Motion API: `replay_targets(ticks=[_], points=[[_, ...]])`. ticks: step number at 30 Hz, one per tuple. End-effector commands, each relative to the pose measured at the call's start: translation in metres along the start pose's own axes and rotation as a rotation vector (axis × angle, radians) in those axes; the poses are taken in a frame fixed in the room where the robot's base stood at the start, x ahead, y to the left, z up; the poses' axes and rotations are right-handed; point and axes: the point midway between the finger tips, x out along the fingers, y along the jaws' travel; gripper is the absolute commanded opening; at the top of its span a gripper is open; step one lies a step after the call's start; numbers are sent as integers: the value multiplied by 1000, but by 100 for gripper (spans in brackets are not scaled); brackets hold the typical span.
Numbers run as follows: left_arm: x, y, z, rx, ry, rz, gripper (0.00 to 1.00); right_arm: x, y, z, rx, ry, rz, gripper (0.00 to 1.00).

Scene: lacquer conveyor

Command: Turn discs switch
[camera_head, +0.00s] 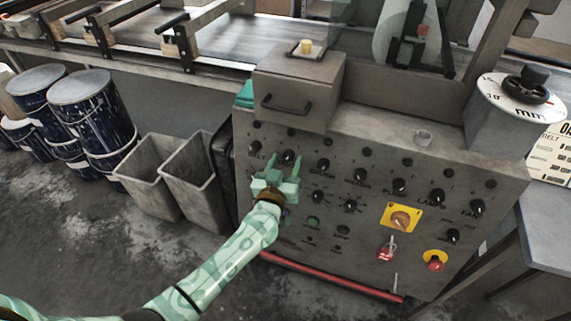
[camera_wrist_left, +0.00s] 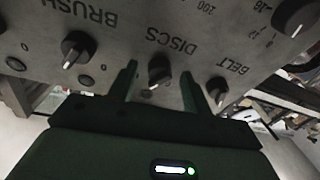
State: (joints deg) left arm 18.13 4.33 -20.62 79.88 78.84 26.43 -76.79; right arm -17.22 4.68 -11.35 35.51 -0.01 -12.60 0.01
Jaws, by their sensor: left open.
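The discs switch (camera_wrist_left: 160,72) is a black rotary knob with a light pointer mark, under the upside-down label DISCS in the left wrist view. In the head view the knob (camera_head: 288,157) shows between the fingertips on the grey control panel (camera_head: 375,155). My left gripper (camera_head: 285,163) is open in front of the panel. In the left wrist view its two dark fingers (camera_wrist_left: 159,76) stand on either side of the knob, with visible gaps. I cannot tell whether they touch the panel. My right gripper is not in view.
The belt knob (camera_wrist_left: 217,88) and the brush knob (camera_wrist_left: 77,48) flank the discs switch closely. A drawer box (camera_head: 298,88) juts out above it. Lower right are a yellow-plated switch (camera_head: 401,219) and a red button (camera_head: 435,264). Grey bins (camera_head: 150,172) stand at left.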

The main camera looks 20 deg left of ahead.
Motion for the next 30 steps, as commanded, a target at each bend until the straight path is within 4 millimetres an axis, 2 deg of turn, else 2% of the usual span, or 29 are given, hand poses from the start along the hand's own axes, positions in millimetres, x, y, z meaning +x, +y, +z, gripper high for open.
replay_targets(ticks=[1,6,19,30], points=[[0,0,0,0,0,0,49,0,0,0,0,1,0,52],[0,0,0,0,0,0,4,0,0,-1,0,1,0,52],[-1,1,-2,-64,-3,-12,5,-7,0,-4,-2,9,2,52],[-1,4,-5,-347,-21,-66,5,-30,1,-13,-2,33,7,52]])
